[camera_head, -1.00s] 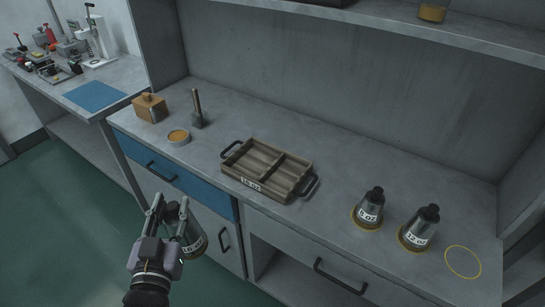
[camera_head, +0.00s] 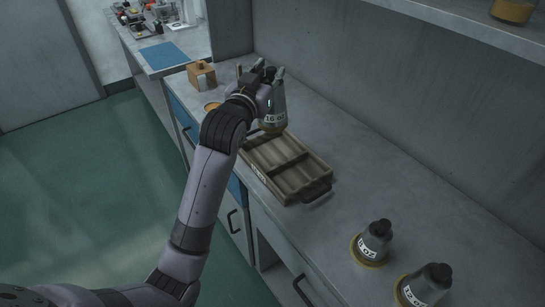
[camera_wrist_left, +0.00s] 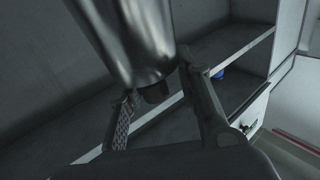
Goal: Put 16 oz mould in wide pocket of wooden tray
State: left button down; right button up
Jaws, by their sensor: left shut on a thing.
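The 16 oz mould (camera_head: 275,118), a dark metal cone with a white label, is held in my left gripper (camera_head: 270,80). It hangs wide end down, above the far left end of the wooden tray. In the left wrist view the shiny mould (camera_wrist_left: 130,40) sits between the two fingers (camera_wrist_left: 158,98). The wooden tray (camera_head: 318,189) lies on the counter, with a divider between its pockets and a dark handle at the near end. The mould and gripper hide its far handle. A label on its front side is hard to read now. My right gripper is not in view.
Two other labelled moulds, one (camera_head: 374,241) and another (camera_head: 424,285), stand on yellow rings to the right. A wooden block (camera_head: 201,75) and a small orange-filled dish (camera_head: 212,107) are behind my arm. The counter between tray and back wall is clear.

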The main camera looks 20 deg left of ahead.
pick_arm(q)
jog(key=w+r, duration=0.3)
jog(key=r, duration=0.3)
jog(key=f, duration=0.5)
jog(key=f+b, duration=0.1)
jog(key=f, duration=0.8)
jog(key=shift+a+f, duration=0.25)
jog(key=shift+f, duration=0.15)
notch_tip(320, 180, down, 4)
jog(key=shift+f+b, duration=0.2)
jog(key=shift+b, duration=0.1)
jog(key=shift+f, duration=0.15)
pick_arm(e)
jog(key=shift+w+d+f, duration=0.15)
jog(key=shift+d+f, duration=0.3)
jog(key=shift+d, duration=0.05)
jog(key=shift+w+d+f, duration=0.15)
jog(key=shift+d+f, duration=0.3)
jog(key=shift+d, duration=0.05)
pick_arm(q)
jog(key=c, duration=1.6)
grip_release()
jog(key=shift+f, duration=0.25)
jog(key=shift+c, duration=0.2)
jog(key=o, duration=0.5)
jog(key=shift+r, duration=0.1)
